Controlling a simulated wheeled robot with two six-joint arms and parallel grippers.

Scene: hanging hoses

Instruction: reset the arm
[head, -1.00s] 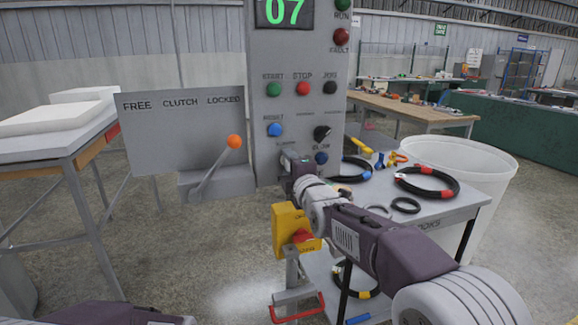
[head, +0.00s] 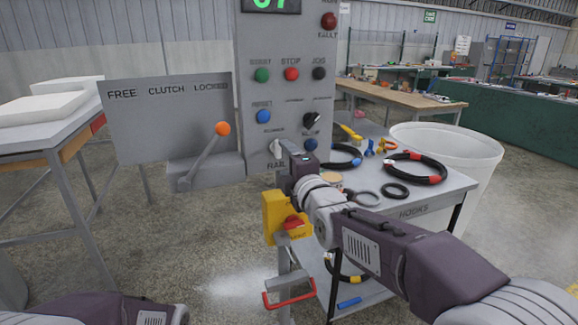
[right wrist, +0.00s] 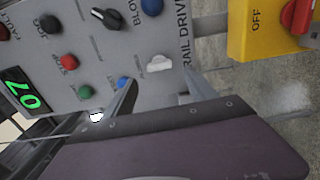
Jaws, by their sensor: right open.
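My right arm reaches in from the lower right in the head view. Its gripper (head: 291,153) is open just in front of the lower part of the grey control panel (head: 250,95). A pale knob (head: 275,148) above the RAIL lettering is beside the fingers. In the right wrist view the panel appears turned on its side, and the knob (right wrist: 158,63) lies beyond the two fingers (right wrist: 163,88); nothing is seen between them. I cannot tell whether a finger touches the panel. Part of my left arm shows at the bottom left; its gripper is not seen.
A clutch lever with an orange ball (head: 222,128) tilts toward LOCKED. A yellow switch box (head: 274,216) with a red knob stands close below my right arm. A table (head: 440,190) with hoses and a white bin (head: 460,145) stand to the right.

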